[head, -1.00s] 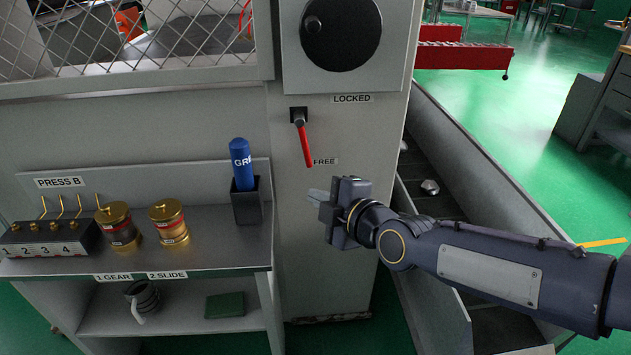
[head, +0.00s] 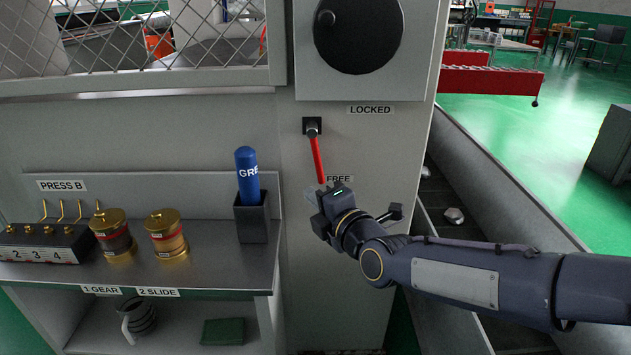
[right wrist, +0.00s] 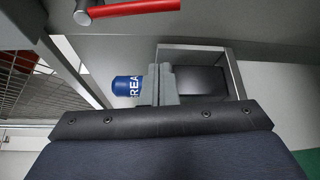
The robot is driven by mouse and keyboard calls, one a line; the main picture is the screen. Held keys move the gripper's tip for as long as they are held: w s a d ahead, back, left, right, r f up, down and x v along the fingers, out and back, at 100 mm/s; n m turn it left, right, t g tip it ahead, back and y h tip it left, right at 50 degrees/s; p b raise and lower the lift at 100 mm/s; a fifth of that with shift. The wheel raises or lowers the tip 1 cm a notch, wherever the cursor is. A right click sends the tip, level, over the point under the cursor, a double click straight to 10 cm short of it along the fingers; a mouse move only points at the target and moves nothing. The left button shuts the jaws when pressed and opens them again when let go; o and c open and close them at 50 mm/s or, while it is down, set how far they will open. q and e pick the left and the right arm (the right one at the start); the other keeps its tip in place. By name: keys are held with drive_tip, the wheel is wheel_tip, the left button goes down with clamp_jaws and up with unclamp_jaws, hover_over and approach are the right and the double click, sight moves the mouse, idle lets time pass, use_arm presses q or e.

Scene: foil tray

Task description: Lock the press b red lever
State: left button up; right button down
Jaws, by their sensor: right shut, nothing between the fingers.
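The red lever (head: 318,158) hangs from a dark pivot on the grey press panel in the head view. It points down, leaning slightly right, with its tip by the FREE label (head: 340,179). The LOCKED label (head: 370,110) is higher, right of the pivot. My right gripper (head: 315,194) is shut and empty, just below the lever's lower end; whether it touches the lever I cannot tell. In the right wrist view the red lever (right wrist: 130,10) crosses the top, beyond the shut fingers (right wrist: 160,82). My left gripper is not in view.
A blue grease tube (head: 247,175) stands in a dark holder (head: 252,217) left of the lever. Two brass-capped jars (head: 166,235) and a numbered block (head: 45,243) are on the shelf. A round black dial (head: 357,35) is above. A chute (head: 500,190) runs along the right.

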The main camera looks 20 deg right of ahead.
sight(317, 155)
drive_tip(key=shift+w+d+b, duration=0.35)
drive_tip(key=shift+w+b, duration=0.15)
drive_tip(key=shift+w, duration=0.65)
drive_tip(key=shift+w+d+b, duration=0.35)
drive_tip(key=shift+w+b, duration=0.15)
drive_tip(key=shift+w, duration=0.65)
drive_tip(key=shift+w+d+b, duration=0.35)
drive_tip(key=shift+w+b, duration=0.15)
drive_tip(key=shift+w, duration=0.65)
